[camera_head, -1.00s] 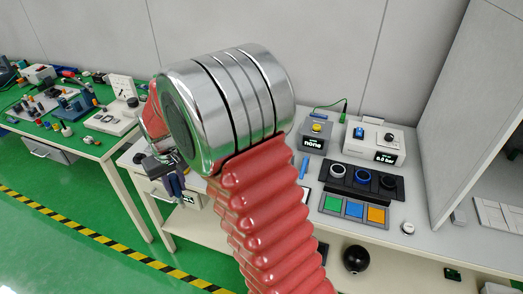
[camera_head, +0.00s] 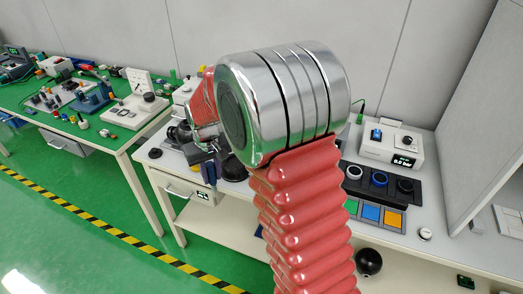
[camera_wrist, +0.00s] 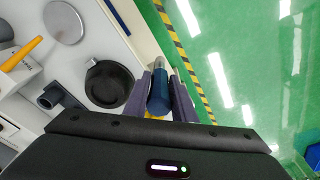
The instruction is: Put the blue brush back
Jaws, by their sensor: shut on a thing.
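The blue brush (camera_wrist: 158,97) is between the two dark fingers of my gripper (camera_wrist: 160,90) in the wrist view. Its blue handle is gripped and a silver metal part points toward the top of the picture. My gripper (camera_head: 209,168) also shows in the head view, near the left front edge of the white bench, partly hidden by my red arm. I cannot make out the brush there. In the wrist view, the brush is over the bench's edge, right of a round black dish (camera_wrist: 108,83). No spot is plainly recognisable as the brush's place.
A dark clamp-like part (camera_wrist: 62,99), a grey disc (camera_wrist: 65,22) and a white block with an orange handle (camera_wrist: 22,54) lie left in the wrist view.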

